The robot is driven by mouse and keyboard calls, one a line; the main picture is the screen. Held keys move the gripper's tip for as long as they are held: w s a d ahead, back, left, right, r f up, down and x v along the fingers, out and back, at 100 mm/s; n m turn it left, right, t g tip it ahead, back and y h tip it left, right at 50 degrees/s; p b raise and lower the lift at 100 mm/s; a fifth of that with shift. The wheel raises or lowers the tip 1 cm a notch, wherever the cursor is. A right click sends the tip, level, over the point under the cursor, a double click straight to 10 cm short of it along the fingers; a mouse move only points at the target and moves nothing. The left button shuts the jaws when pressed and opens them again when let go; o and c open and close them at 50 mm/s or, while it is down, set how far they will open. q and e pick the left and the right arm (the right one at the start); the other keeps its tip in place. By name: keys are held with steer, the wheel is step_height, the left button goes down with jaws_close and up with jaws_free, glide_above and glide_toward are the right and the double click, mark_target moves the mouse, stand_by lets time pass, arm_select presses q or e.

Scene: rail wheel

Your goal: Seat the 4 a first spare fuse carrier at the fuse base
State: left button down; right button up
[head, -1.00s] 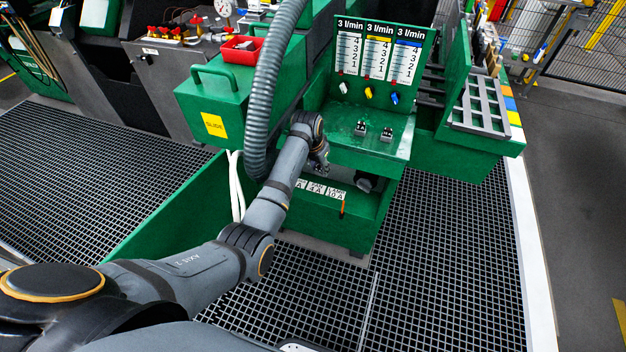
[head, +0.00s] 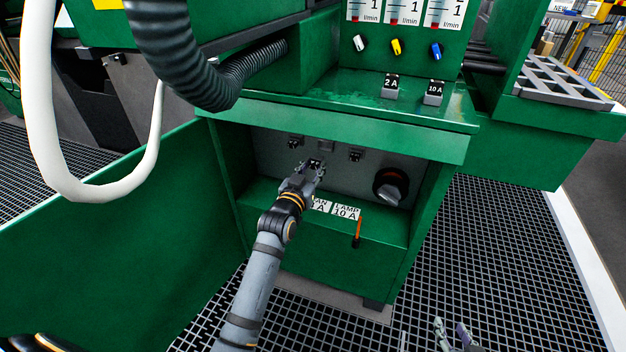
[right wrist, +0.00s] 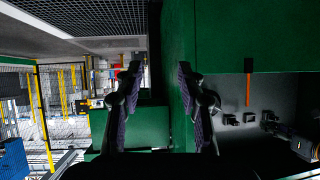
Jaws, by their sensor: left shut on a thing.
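My left gripper (head: 308,174) is shut on a small dark fuse carrier (head: 315,162) inside the open green cabinet. The carrier is just in front of and below a grey fuse base (head: 326,146) on the back panel; I cannot tell whether they touch. The carrier's marking is not readable. Dark fuse units sit on the panel to the left (head: 295,142) and right (head: 355,155). My right gripper (head: 452,334) is low at the bottom edge of the head view, open and empty. Its spread fingers also show in the right wrist view (right wrist: 160,95).
Carriers marked 2 A (head: 391,86) and 10 A (head: 434,92) stand on the green shelf (head: 350,100) above. A black rotary knob (head: 391,186) is right of the bases.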

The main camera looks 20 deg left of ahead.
mark_target(316, 161)
arm_select(q)
steer(key=shift+s+r, duration=0.1)
steer(key=shift+r, duration=0.1)
arm_select(e)
steer(key=shift+r, duration=0.25)
steer(key=shift+f, duration=0.1)
